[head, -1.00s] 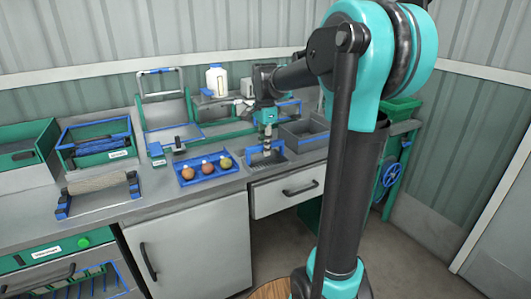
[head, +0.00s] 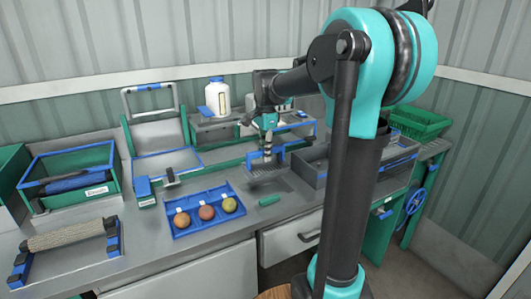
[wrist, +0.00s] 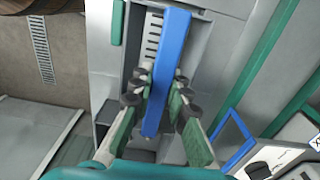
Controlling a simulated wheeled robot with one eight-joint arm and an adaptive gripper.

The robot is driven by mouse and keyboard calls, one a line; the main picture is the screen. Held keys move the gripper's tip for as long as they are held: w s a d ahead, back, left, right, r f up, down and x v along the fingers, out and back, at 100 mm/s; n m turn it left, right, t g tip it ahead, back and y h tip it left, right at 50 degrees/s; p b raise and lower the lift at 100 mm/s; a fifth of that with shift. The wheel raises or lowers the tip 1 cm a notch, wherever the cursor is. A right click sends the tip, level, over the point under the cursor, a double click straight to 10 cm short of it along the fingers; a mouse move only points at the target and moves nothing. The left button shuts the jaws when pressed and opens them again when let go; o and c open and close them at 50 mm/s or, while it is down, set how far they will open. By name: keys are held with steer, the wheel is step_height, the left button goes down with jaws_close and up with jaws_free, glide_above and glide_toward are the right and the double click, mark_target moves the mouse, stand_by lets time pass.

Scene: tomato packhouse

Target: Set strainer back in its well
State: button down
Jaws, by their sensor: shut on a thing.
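My gripper (head: 268,140) is shut on the blue handle of the strainer (head: 266,170), a dark slotted tray, and holds it above the counter. In the wrist view the long blue handle (wrist: 166,75) runs between the fingers of my gripper (wrist: 160,92), and some slots of the strainer (wrist: 153,35) show beside it. A grey-walled recess, which looks like the well (wrist: 103,118), shows partly under the fingers. Its floor is mostly hidden. In the head view I cannot clearly tell the well from the grey bin beside the strainer.
A blue tray (head: 187,228) with three tomatoes stands left of the strainer. A grey bin (head: 311,176) stands to the right, partly behind my arm. A white bottle (head: 217,97) stands behind.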

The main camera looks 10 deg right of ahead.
mark_target(265, 172)
steer(key=shift+f, duration=5)
steer(key=shift+f, duration=0.55)
steer(key=c, duration=1.4)
jaws_free()
steer(key=shift+c, duration=0.4)
steer(key=shift+c, duration=1.2)
steer(key=shift+r, duration=4.7)
